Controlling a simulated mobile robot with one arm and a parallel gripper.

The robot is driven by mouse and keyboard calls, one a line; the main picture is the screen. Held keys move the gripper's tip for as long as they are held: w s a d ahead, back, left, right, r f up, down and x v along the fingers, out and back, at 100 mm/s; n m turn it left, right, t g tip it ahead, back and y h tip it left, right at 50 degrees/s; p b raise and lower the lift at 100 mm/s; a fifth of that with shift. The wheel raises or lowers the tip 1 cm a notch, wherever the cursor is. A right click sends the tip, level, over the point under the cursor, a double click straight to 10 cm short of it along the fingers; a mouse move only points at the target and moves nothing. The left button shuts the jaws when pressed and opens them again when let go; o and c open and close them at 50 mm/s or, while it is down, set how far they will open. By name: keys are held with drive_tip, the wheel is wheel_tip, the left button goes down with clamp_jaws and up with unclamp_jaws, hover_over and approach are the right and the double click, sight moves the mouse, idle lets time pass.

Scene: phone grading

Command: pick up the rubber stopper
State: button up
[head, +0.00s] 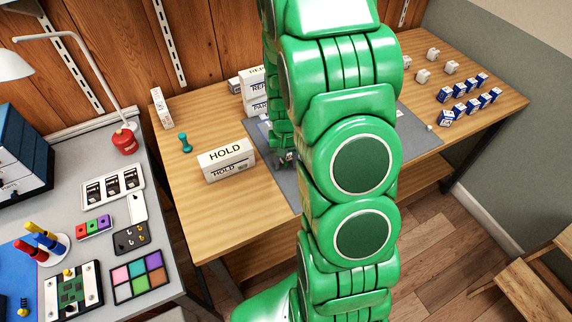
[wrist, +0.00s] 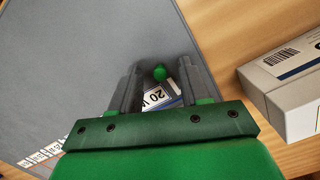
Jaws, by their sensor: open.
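A small round green piece (wrist: 160,73) lies between my gripper's fingers in the wrist view, close to their tips. It may be the rubber stopper, but I cannot tell for sure. My gripper (wrist: 158,79) is open, with a finger on each side of the green piece and no clear contact. A white and blue label reading "20 W" (wrist: 158,97) shows just behind the piece, between the fingers. In the head view my gripper (head: 285,158) is low over the grey mat (head: 290,188), and my arm hides most of that area.
The white HOLD box (head: 227,160) stands left of my gripper; a box with a barcode (wrist: 285,80) is at right in the wrist view. More white boxes (head: 254,88) stand behind. A teal dumbbell-shaped thing (head: 184,142) is farther left. Several blue boxes (head: 472,105) stand at right.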

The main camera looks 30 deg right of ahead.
clamp_jaws()
drive_tip(key=shift+r, duration=0.1)
idle(0.4)
